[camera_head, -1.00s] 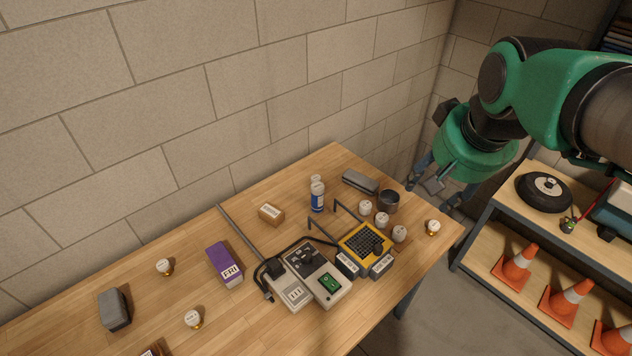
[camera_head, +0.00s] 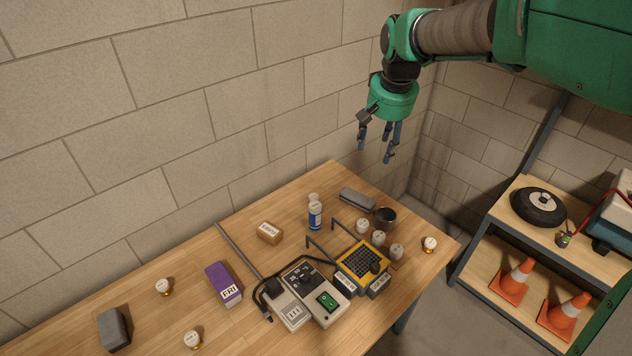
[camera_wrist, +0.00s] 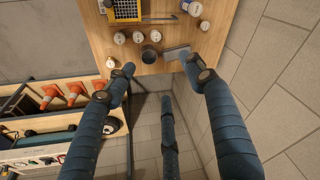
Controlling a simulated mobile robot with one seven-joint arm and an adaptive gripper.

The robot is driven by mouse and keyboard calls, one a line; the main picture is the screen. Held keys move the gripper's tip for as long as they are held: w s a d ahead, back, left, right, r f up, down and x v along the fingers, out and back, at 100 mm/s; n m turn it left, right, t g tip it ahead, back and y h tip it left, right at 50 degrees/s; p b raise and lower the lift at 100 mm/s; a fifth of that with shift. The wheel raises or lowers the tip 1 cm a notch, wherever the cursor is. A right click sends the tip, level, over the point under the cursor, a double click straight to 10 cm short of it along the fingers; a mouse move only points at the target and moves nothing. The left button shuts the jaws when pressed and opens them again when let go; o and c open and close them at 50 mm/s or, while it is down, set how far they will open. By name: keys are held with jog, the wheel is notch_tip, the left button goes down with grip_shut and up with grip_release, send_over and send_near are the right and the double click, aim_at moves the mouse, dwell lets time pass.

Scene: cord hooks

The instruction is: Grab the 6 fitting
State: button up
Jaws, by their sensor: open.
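Several small fittings with white labelled tops and brass bases stand on the wooden bench. One fitting (camera_head: 430,243) is near the right edge. Three more, a first (camera_head: 362,226), a second (camera_head: 378,238) and a third (camera_head: 396,251), stand in a row beside the yellow device. Two others, one (camera_head: 163,287) and another (camera_head: 192,340), are at the left. The labels are too small to tell which is 6. My gripper (camera_head: 375,157) is open and empty, high above the bench's far right end, fingers pointing down. Its spread fingers show in the wrist view (camera_wrist: 159,72).
A dark cup (camera_head: 386,217), grey case (camera_head: 357,199), blue-white bottle (camera_head: 315,216) and yellow device (camera_head: 362,264) crowd the right end. A grey control box (camera_head: 318,291) and purple box (camera_head: 223,284) stand left of them. The wall is behind; a shelf with cones (camera_head: 565,317) is right.

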jog(key=w+a+f+p, duration=0.1)
jog(key=w+a+f, duration=0.35)
jog(key=w, duration=0.45)
jog(key=g+p, duration=0.3)
jog(key=p, duration=0.1)
send_over(314, 196)
notch_tip(314, 196, down, 28)
jog(key=shift+a, duration=0.15)
jog(key=shift+f, duration=0.15)
jog(key=shift+f, duration=4.15)
jog(key=shift+f, duration=0.1)
jog(key=shift+w+f, duration=0.1)
jog(key=shift+f, duration=2.45)
